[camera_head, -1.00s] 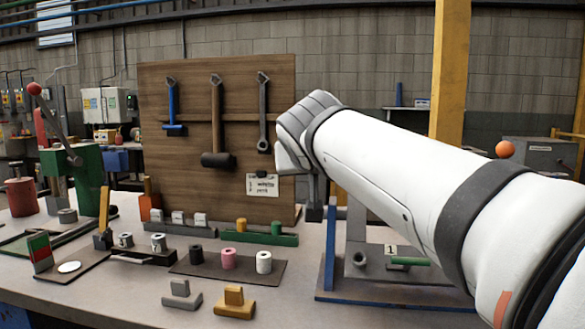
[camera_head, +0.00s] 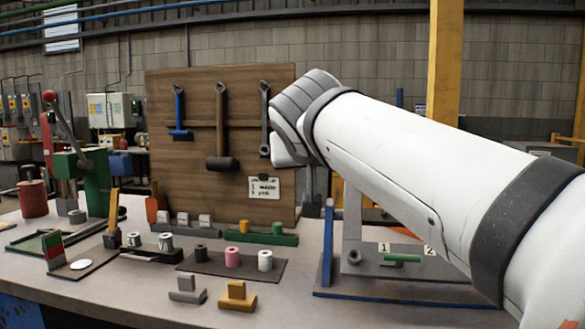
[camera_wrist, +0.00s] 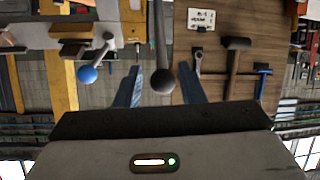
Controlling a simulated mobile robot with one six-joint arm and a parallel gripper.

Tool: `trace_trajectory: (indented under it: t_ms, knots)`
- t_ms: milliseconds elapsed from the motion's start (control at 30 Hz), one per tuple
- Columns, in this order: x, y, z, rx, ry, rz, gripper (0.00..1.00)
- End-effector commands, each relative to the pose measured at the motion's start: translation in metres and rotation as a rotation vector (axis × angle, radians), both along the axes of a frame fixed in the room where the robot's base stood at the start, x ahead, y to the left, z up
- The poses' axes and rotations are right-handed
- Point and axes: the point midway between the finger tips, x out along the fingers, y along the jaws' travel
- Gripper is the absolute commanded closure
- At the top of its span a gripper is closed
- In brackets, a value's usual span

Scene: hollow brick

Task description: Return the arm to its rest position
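My arm (camera_head: 410,165) reaches from the lower right toward the middle of the head view, its grey wrist (camera_head: 300,115) in front of the tool board's right edge. My gripper is hidden there behind the wrist. In the wrist view my gripper (camera_wrist: 160,68) shows two bluish fingers spread apart. A dark ball on a rod (camera_wrist: 163,82) appears in the gap between them, with space on both sides; I cannot tell how far off it is. I see nothing held.
The wooden tool board (camera_head: 200,110) with hanging hammers stands behind the workbench (camera_head: 120,295). A blue-edged fixture (camera_head: 400,292) sits below my arm. Small spools and blocks stand on the bench. A green press (camera_head: 97,175) is at left. The wrist view shows a blue ball (camera_wrist: 87,74).

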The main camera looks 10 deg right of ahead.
Motion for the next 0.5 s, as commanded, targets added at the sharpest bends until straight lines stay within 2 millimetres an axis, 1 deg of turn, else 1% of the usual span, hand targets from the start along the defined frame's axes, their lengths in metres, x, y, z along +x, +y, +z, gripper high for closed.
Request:
trace_trajectory:
  t_ms: [133, 400, 500]
  knots:
    - [-0.0032, 0.0001, 0.0031, 0.000, 0.002, -0.003, 0.64]
    - [-0.0034, -0.0045, 0.0035, 0.000, 0.001, -0.012, 0.64]
    - [-0.0033, -0.0057, 0.0097, 0.000, 0.001, -0.014, 0.64]
